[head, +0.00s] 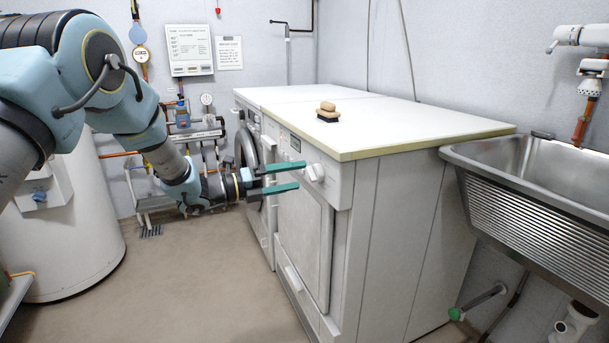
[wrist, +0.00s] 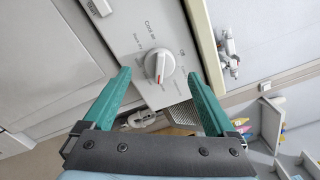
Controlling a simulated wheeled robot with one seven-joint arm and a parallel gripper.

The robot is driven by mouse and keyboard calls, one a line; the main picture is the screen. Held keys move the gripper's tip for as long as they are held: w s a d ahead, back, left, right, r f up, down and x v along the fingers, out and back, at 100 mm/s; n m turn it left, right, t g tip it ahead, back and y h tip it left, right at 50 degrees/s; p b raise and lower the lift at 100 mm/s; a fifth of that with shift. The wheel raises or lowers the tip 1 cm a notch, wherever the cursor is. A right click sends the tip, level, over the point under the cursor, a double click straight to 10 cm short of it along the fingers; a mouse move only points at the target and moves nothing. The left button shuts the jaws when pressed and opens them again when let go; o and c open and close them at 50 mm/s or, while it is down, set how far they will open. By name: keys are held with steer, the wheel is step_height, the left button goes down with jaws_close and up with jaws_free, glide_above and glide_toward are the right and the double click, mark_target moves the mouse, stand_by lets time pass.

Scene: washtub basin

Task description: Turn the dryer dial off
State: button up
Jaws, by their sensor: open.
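The dryer (head: 302,235) is a white front-loader under the counter, with a control panel on its upper front. Its dial (head: 315,172) is a round white knob near the panel's right end. In the wrist view the dial (wrist: 159,65) shows a raised grip bar with a red mark toward its lower end. Printed labels surround it; "Cool air" reads at upper left, and a short label at upper right looks like "Off". My gripper (head: 300,176) has green fingers and is open, pointing at the dial. In the wrist view the fingertips (wrist: 159,76) lie either side of the dial, apart from it.
A white countertop (head: 400,115) covers the machines and bears a brush (head: 327,112). A washing machine (head: 248,150) stands beyond the dryer. A metal sink (head: 540,190) is at right, and a white tank (head: 75,235) at left. The floor before the dryer is clear.

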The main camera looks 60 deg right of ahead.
mark_target(308, 174)
steer(key=shift+x, duration=1.85)
steer(key=c, duration=1.3)
steer(key=shift+c, duration=0.2)
